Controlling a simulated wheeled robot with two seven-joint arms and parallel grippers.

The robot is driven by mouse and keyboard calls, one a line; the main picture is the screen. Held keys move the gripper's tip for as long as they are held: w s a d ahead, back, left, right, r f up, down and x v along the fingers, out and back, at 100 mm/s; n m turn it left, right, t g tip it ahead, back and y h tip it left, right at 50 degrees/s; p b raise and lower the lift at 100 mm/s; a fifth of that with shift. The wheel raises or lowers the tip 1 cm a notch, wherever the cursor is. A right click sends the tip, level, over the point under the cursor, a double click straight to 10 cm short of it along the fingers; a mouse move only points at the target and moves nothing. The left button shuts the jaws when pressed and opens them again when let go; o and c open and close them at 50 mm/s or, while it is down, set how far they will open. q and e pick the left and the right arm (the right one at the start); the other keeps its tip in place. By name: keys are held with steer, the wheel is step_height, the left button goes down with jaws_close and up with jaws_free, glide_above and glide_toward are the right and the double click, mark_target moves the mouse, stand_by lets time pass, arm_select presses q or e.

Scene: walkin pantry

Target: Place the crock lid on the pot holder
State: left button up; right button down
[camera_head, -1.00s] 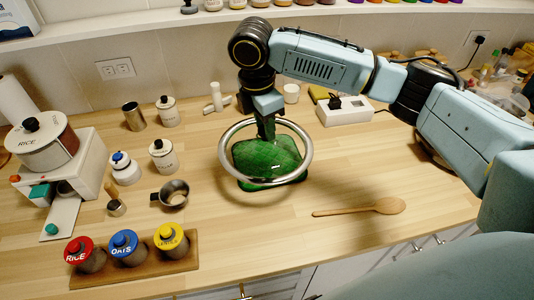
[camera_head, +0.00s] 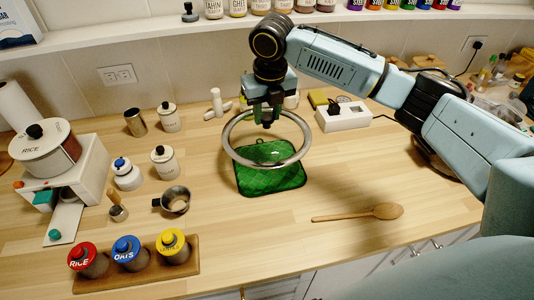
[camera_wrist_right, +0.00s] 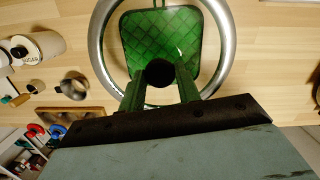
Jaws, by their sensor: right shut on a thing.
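The crock lid (camera_head: 265,165) is a round clear glass disc with a wide silver rim and a dark knob. My right gripper (camera_head: 266,120) is shut on its knob from above. In the wrist view the lid's rim (camera_wrist_right: 98,45) surrounds the green quilted pot holder (camera_wrist_right: 150,35), seen through the glass, and the dark knob lies between the fingertips (camera_wrist_right: 160,75). In the head view the pot holder (camera_head: 270,182) lies flat on the counter, its front part uncovered by the lid. The lid appears held above its back part; the exact gap is hard to tell. My left gripper is out of view.
A wooden spoon (camera_head: 365,213) lies front right. A rack (camera_head: 190,268) of colour-lidded jars stands front left, with a metal cup (camera_head: 174,198) behind it. A white box (camera_head: 343,118) sits back right. The counter around the pot holder is mostly clear.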

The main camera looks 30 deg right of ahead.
mark_target(267, 142)
step_height(267, 142, down, 9)
steer(key=shift+f, duration=0.2)
stand_by(0.4)
steer(key=c, duration=1)
jaws_free()
steer(key=shift+f, duration=0.15)
steer(key=r, duration=0.4)
steer(key=s+r, duration=0.1)
steer(key=r, duration=0.7)
steer(key=shift+s+r, duration=0.1)
steer(key=shift+s, duration=0.2)
